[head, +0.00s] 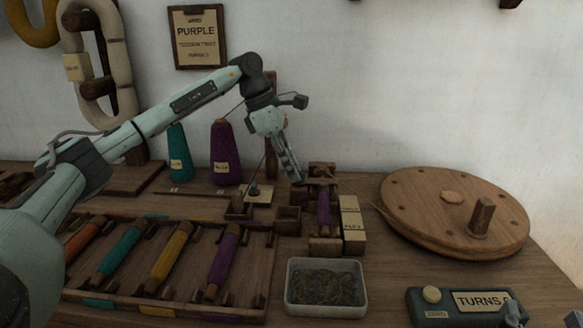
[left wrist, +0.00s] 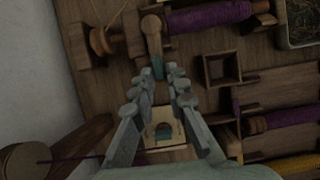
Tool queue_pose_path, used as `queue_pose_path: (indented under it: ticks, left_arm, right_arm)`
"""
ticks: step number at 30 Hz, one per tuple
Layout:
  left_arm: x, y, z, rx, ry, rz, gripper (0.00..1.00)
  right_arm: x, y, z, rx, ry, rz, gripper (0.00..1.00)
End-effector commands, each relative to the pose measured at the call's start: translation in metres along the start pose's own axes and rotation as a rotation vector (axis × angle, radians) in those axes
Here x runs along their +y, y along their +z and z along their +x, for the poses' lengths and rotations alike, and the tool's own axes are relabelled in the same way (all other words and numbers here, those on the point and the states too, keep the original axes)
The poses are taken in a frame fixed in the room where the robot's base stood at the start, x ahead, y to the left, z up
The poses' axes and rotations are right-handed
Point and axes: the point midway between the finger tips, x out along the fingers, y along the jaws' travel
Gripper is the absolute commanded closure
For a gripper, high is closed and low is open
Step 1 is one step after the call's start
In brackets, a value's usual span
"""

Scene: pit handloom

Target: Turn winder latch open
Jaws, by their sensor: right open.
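The winder (head: 323,243) is a small dark wooden frame on the bench holding a purple bobbin (head: 324,208). In the left wrist view the purple bobbin (left wrist: 210,17) lies at the top. A wooden piece with a round end, which looks like the latch (left wrist: 152,28), stands beside the bobbin's end. My left gripper (head: 297,180) points down at the back of the winder. In the left wrist view its fingertips (left wrist: 160,80) are apart, just short of the latch; contact cannot be told. My right gripper (head: 545,314) only partly shows at the lower right corner.
A tray of coloured bobbins (head: 145,290) lies front left, a metal tin (head: 325,310) in front of the winder. A round wooden wheel (head: 410,205) and a turns counter (head: 440,300) are at right. Thread cones (head: 222,150) stand behind.

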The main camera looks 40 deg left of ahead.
Motion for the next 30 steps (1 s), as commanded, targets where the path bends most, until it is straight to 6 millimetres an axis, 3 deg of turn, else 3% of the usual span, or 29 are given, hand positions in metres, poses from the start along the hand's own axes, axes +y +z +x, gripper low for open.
queue_pose_path:
  ticks: [3,16,30]
  left_arm:
    - [0.0,0.0,0.0,0.0,0.0,0.0,1.0]
    - [-0.001,0.0,-0.001,0.0,0.015,-0.035,1.0]
    - [-0.007,0.002,-0.001,0.0,0.147,-0.351,1.0]
  right_arm:
    - [0.0,0.0,0.0,0.0,0.0,0.0,0.44]
    - [0.002,0.004,0.0,-0.027,0.003,-0.004,0.44]
    - [0.032,0.066,-0.015,-0.342,0.061,-0.051,0.44]
